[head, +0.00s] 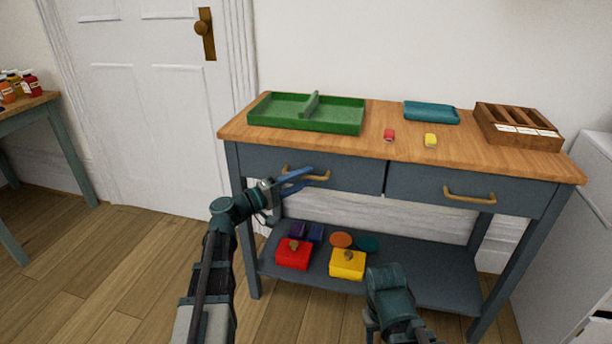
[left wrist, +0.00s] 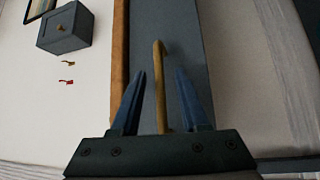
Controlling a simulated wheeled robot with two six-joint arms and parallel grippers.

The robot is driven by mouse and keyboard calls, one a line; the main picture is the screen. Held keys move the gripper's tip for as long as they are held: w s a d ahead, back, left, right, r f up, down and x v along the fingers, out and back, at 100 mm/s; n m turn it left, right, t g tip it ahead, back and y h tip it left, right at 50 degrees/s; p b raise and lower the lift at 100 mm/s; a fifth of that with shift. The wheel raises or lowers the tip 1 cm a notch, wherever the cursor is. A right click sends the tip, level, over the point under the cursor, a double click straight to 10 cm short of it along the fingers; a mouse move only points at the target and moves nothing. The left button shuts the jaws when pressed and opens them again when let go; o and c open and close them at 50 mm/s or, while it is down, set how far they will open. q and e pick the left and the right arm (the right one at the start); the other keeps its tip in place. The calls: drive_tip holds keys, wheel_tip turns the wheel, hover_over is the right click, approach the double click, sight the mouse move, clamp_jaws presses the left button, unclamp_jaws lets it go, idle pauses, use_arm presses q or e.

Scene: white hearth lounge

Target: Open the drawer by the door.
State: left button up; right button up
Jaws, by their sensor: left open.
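The drawer by the door (head: 345,172) is the left of two blue-grey drawers under a wooden tabletop, and its front looks flush with the frame. Its brass bar handle (head: 318,177) is partly behind my left gripper (head: 297,181). In the left wrist view the handle (left wrist: 160,85) stands between the two blue fingers of the open left gripper (left wrist: 160,100), with a gap on each side. The drawer front (left wrist: 185,45) shows behind it. The white door (head: 145,100) with a brass knob is shut, left of the table.
A green tray (head: 335,120), a teal box (head: 431,112), a wooden organizer (head: 520,125) and two small items sit on the tabletop. The right drawer (head: 420,185) looks shut. The lower shelf (head: 420,280) holds red and yellow boxes. Bare floor lies left of the table.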

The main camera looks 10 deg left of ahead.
use_arm(q)
drive_tip(key=shift+w+d+r, duration=0.1)
drive_tip(key=shift+w+d, duration=0.3)
clamp_jaws()
idle(1.3)
